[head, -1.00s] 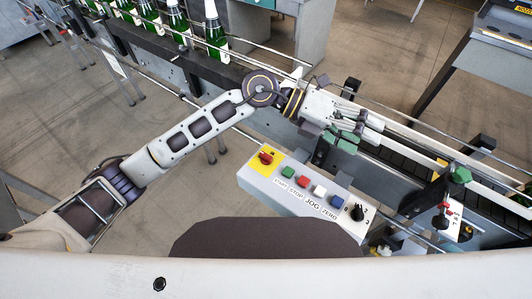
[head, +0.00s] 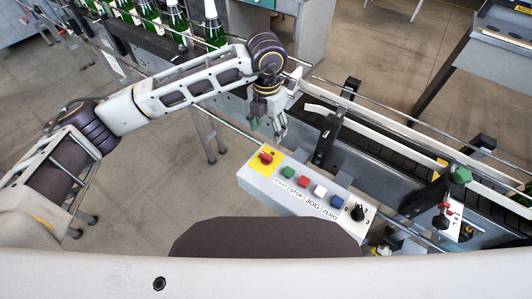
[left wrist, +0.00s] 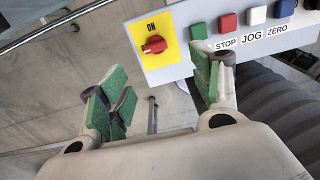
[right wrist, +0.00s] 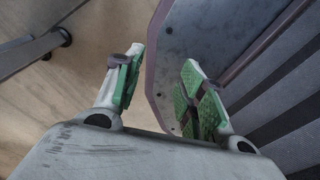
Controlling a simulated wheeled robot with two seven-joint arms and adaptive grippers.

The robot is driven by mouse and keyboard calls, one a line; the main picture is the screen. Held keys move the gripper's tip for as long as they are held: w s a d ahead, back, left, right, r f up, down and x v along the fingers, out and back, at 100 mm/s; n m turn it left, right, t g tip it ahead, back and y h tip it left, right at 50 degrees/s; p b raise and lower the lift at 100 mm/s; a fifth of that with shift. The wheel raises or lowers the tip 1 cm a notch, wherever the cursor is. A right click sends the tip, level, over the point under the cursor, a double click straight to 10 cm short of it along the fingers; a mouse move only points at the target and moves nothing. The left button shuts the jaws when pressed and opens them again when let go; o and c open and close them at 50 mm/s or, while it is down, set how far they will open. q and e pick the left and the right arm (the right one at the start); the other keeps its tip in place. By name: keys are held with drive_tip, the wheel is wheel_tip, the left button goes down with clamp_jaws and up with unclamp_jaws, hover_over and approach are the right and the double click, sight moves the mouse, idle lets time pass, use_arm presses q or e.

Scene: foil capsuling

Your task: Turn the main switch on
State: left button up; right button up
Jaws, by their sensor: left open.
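The main switch is a red rotary knob (head: 266,157) on a yellow plate (head: 271,153) at the left end of the grey control box (head: 300,192). In the left wrist view the knob (left wrist: 154,45) lies roughly sideways, below the word ON. My left gripper (head: 267,133) is just above and behind the switch in the head view, apart from it. Its green-padded fingers (left wrist: 160,100) are spread and empty. My right gripper (right wrist: 158,88) shows only in its wrist view, with its green-padded fingers apart and nothing between them.
Green, red, white and blue buttons (head: 320,191) and a black selector (head: 358,212) sit right of the switch. A conveyor with rails (head: 400,140) runs behind the box. Green bottles (head: 213,30) stand on the line at the back. A green knob (head: 461,175) stands at right.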

use_arm(q)
hover_over(266, 155)
wheel_tip(266, 155, down, 6)
drive_tip(key=shift+r+p, duration=0.2)
drive_tip(key=shift+p, duration=0.25)
drive_tip(key=shift+f+p, duration=0.55)
drive_tip(key=shift+f, duration=3.5)
use_arm(e)
drive_tip(key=shift+s+d+r, duration=0.1)
drive_tip(key=shift+d+r, duration=0.15)
drive_tip(key=shift+r, duration=0.25)
drive_tip(key=shift+s+d+r, duration=0.1)
drive_tip(key=shift+d+r, duration=0.1)
drive_tip(key=shift+r, duration=0.3)
drive_tip(key=shift+a, duration=0.1)
use_arm(q)
drive_tip(key=c, duration=1)
use_arm(e)
drive_tip(key=shift+a, duration=0.3)
